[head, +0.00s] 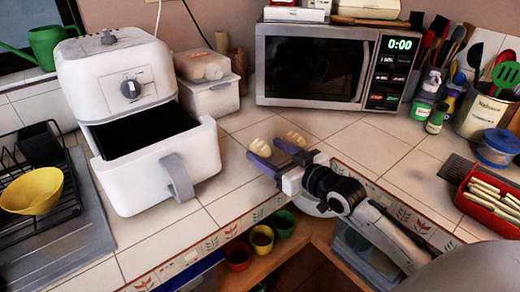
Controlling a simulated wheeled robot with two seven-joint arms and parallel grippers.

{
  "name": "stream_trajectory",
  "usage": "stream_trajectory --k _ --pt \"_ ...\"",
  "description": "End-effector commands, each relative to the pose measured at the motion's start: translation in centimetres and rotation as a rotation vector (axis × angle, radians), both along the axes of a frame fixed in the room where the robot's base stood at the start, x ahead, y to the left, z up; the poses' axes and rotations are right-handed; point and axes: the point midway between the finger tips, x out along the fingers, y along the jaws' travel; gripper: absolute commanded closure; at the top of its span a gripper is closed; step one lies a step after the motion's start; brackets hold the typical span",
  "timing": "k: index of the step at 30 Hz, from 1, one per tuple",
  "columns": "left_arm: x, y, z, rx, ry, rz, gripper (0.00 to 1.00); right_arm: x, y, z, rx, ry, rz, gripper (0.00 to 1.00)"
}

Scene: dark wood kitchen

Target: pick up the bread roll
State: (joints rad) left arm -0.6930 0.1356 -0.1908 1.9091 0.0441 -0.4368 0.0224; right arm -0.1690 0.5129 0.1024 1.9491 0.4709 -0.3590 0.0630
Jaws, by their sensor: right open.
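Whether a finger touches a roll I cannot tell. My left gripper is not in view.
A white air fryer (118,72) with its drawer (150,182) pulled out stands left of the gripper. A microwave (310,65) stands behind. A white bread box (210,97) is at the back left. A red tray (480,208) lies at right. The counter's front edge is close below the gripper.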

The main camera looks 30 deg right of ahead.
Motion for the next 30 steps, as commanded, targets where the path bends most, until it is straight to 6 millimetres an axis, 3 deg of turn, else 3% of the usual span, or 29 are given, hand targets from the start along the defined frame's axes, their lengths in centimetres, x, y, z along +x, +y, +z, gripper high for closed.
stream_trajectory --k 4,12,20,30 --pt "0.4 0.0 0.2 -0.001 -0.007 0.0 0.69 1.6 0.1 -0.3 0.0 0.0 0.0 0.38" --pt "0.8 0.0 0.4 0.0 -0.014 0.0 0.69 1.9 0.2 -0.4 -0.001 0.001 0.0 0.38" --pt "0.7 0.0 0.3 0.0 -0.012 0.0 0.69 1.8 0.2 -0.4 0.0 0.001 0.0 0.8" --pt "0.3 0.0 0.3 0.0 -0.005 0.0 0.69 1.9 0.2 0.5 -0.002 -0.003 0.001 0.81"
